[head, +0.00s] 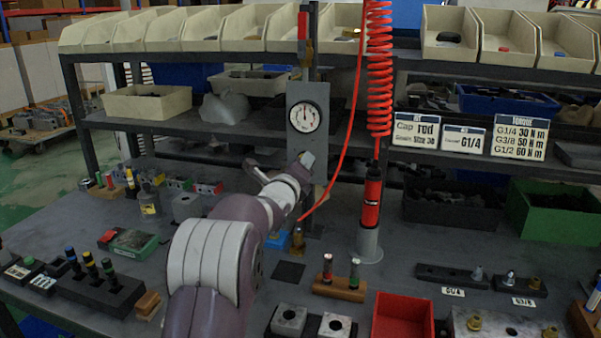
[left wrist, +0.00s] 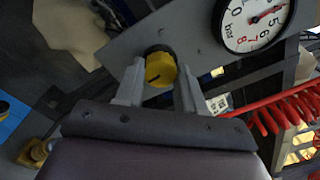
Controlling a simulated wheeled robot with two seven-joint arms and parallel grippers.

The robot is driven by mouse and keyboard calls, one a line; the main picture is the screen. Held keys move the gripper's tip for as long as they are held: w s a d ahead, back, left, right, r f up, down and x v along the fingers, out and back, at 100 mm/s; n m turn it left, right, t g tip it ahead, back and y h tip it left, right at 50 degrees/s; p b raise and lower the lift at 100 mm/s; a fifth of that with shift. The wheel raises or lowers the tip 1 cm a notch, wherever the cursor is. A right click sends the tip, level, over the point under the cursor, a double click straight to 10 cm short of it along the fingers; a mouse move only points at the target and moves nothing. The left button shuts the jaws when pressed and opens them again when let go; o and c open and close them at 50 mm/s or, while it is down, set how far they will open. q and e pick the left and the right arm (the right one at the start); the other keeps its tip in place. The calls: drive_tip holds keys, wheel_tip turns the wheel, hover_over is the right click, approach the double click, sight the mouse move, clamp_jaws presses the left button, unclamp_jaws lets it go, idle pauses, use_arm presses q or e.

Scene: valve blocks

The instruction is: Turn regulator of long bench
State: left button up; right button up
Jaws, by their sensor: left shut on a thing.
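The regulator is a yellow knob with a dark mark (left wrist: 160,70) on a grey panel, seen in the left wrist view. My left gripper (left wrist: 158,84) is shut on it, with one finger on each side of the knob. In the head view the grey panel (head: 318,95) stands upright on the long bench (head: 75,215) and carries a round pressure gauge (head: 305,116). The gauge also shows in the left wrist view (left wrist: 255,18). In the head view my left gripper (head: 306,160) is at the lower part of the panel, and the knob is hidden there. My right gripper is not in view.
A red coiled hose (head: 379,70) hangs right of the panel above a red tool (head: 371,200) in a grey holder. A red tray (head: 403,318), metal blocks (head: 289,319) and a green bin (head: 553,215) stand on the bench. Beige bins line the shelf above.

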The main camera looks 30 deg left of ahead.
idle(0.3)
use_arm(q)
drive_tip(key=o, duration=1)
drive_tip(key=shift+o, duration=0.2)
drive_tip(key=b+v, duration=0.1)
drive_tip(key=v, duration=1.1)
drive_tip(key=shift+s, duration=0.3)
drive_tip(key=shift+d, duration=0.1)
